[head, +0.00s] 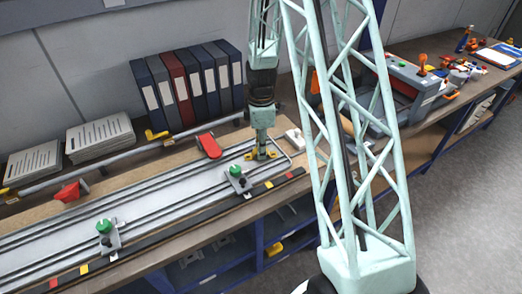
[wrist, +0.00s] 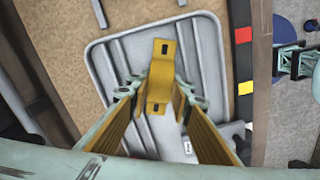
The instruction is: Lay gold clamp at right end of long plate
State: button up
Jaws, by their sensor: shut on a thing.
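The long grey plate (head: 160,192) with raised ribs lies along the bench, and its right end, with rounded corners, also shows in the wrist view (wrist: 105,60). The gold clamp (wrist: 160,68) is a bent strip with a slot in each end flange. My gripper (wrist: 158,98) is shut on it, with a yellow-lined finger on either side. In the head view, my gripper (head: 262,153) points down over the plate near its right end. The clamp appears low over or on the plate there; I cannot tell whether it touches.
Grey brackets with green knobs (head: 235,171) (head: 104,226) sit along the plate's front edge, one just left of my gripper. A red handle (head: 208,145) stands behind. A black strip (head: 205,213) with coloured squares runs in front. Binders (head: 190,80) stand at the wall.

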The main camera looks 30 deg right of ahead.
jog(key=shift+f, duration=0.15)
jog(key=o, duration=0.9)
jog(key=shift+o, duration=0.2)
jog(key=shift+r, duration=0.2)
notch_tip(320, 180, up, 12)
jog(key=shift+p, duration=0.35)
dwell(0.5)
